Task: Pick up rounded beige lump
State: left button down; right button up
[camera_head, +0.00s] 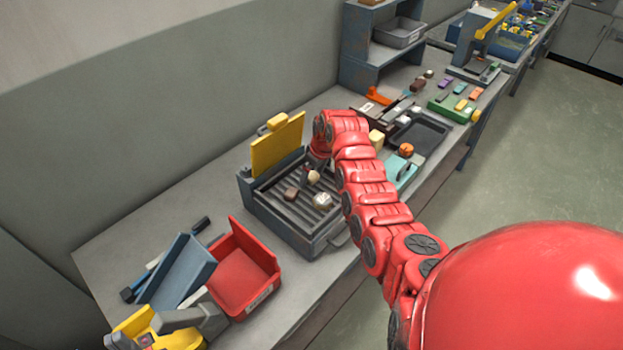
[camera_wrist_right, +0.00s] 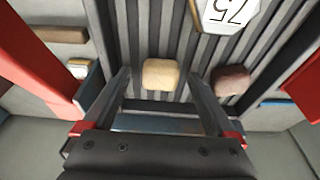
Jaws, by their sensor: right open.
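The rounded beige lump (camera_head: 313,177) sits on the ribbed dark plate of the open grey press (camera_head: 331,239). In the right wrist view the beige lump (camera_wrist_right: 160,75) shows between the fingertips of my right gripper (camera_wrist_right: 160,84). That gripper is open, with clear space on both sides of the lump. In the head view my right gripper (camera_head: 312,164) is right by the lump and partly hidden by my red arm. Whether the fingers are down at the lump's height is hard to tell. My left gripper is not in view.
A brown lump (camera_head: 291,194) and a white numbered piece (camera_head: 322,200) lie on the same plate. The press's yellow lid (camera_head: 277,144) stands raised behind. A red bin (camera_head: 243,268) stands left of the press, and a dark tray (camera_head: 420,133) right of it.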

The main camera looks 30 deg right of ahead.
jog(key=shift+r, duration=0.1)
grip_shut()
dwell(0.3)
